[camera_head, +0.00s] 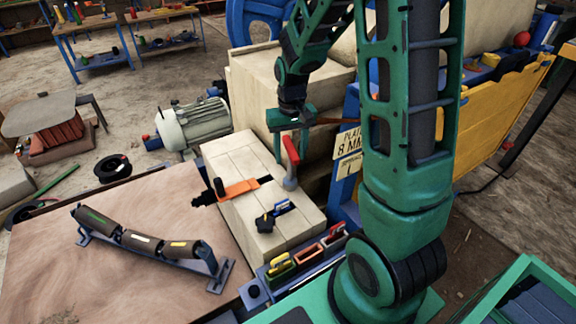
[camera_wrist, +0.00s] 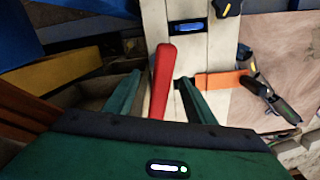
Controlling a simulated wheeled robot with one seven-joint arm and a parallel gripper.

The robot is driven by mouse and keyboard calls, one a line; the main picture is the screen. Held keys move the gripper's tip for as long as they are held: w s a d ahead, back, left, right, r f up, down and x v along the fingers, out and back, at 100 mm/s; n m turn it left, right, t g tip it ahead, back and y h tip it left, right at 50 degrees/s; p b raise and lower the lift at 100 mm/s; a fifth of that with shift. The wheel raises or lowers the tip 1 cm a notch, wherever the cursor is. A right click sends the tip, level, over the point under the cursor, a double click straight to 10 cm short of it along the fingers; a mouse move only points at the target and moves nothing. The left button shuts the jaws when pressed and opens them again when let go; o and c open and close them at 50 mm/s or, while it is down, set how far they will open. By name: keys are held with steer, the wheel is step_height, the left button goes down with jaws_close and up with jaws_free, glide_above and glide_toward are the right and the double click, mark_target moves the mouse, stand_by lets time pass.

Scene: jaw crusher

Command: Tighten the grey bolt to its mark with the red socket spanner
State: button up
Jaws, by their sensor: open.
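The red-handled tool, which looks like the socket spanner (camera_head: 291,150), stands upright with a slight tilt on the cream block (camera_head: 240,150). Its grey lower end rests at the block's right side. My gripper (camera_head: 289,142) is at the red handle, pointing down, jaws apart. In the wrist view the red handle (camera_wrist: 162,80) lies between the two open fingers of my gripper (camera_wrist: 160,77), with a gap to the right finger; contact with the left one cannot be told. I cannot make out the grey bolt or its mark; the spanner's foot may hide them.
A blue rack (camera_head: 300,268) with coloured pieces lies in front. A board with a roller frame (camera_head: 150,243) is left.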

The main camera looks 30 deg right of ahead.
jaws_close()
steer(key=m, duration=0.4)
steer(key=shift+m, duration=1)
steer(key=shift+d+m, duration=0.1)
steer(key=shift+m, duration=0.9)
steer(key=m, duration=0.4)
